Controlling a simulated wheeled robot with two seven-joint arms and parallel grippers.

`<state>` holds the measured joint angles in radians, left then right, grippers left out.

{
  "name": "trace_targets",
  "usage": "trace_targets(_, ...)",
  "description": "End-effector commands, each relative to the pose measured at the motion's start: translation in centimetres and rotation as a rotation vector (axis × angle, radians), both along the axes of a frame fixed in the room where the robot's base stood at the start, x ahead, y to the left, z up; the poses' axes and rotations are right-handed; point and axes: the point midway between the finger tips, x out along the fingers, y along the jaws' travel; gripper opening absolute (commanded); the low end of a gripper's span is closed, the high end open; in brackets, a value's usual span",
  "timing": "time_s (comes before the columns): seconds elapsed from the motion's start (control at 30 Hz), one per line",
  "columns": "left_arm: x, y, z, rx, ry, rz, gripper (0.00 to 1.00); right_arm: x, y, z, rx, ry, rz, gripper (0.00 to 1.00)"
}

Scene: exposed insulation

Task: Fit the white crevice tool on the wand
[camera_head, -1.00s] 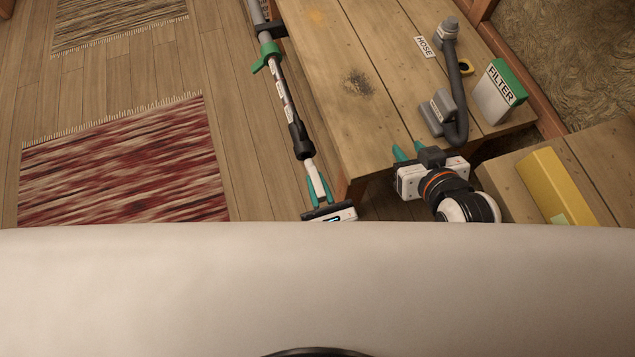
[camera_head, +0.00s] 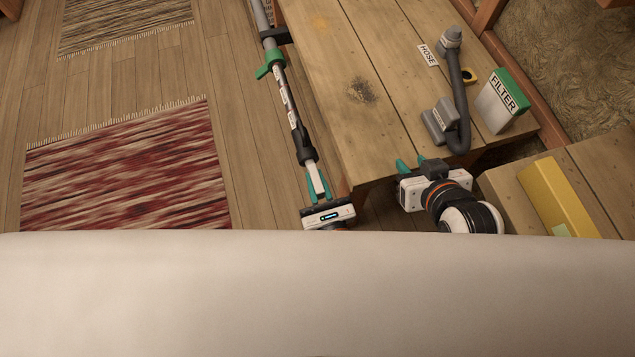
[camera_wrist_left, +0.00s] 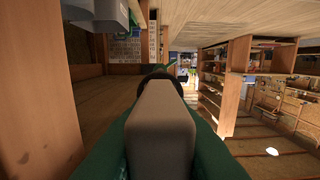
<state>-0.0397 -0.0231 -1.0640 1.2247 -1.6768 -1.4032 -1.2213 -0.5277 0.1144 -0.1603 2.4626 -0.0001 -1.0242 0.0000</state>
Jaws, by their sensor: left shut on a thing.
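The wand (camera_head: 282,95) stretches down the left side of the wooden bench, with a green clip (camera_head: 269,65) and a black lower end (camera_head: 303,148). The white crevice tool (camera_head: 316,178) lies in line with that black end, and the two meet in the head view. I cannot tell how far one sits in the other. My left gripper (camera_head: 319,190) is shut on the tool with its teal fingers. In the left wrist view the tool (camera_wrist_left: 163,130) points away between green fingers, with a dark ring at its far end. My right gripper (camera_head: 412,164) is open and empty by the bench's near edge.
On the bench (camera_head: 335,85) are a grey hose (camera_head: 460,95) with a label and a white and green filter (camera_head: 500,100). A yellow block (camera_head: 556,195) lies on a lower wooden surface at right. Rugs (camera_head: 125,170) lie on the floor at left.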

Motion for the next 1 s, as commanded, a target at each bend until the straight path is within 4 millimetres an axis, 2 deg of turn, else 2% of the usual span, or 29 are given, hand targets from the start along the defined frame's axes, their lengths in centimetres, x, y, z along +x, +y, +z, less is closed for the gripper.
trace_targets(0.57,1.4,0.5,0.0,0.001,-0.002,0.001,0.0,-0.4,-0.1,-0.3,-0.005,0.028,-0.002,0.33)
trace_targets(0.6,1.4,0.5,0.0,0.0,-0.001,0.001,0.22,-0.4,-0.2,-0.3,-0.006,0.029,-0.003,0.33)
trace_targets(0.73,1.4,0.5,0.0,0.0,-0.001,0.001,0.43,-0.4,-0.2,-0.4,-0.006,0.029,-0.003,0.33)
trace_targets(1.0,1.3,0.5,0.0,0.001,-0.001,0.0,0.43,-0.5,-0.2,-0.5,-0.009,0.033,0.0,0.33)
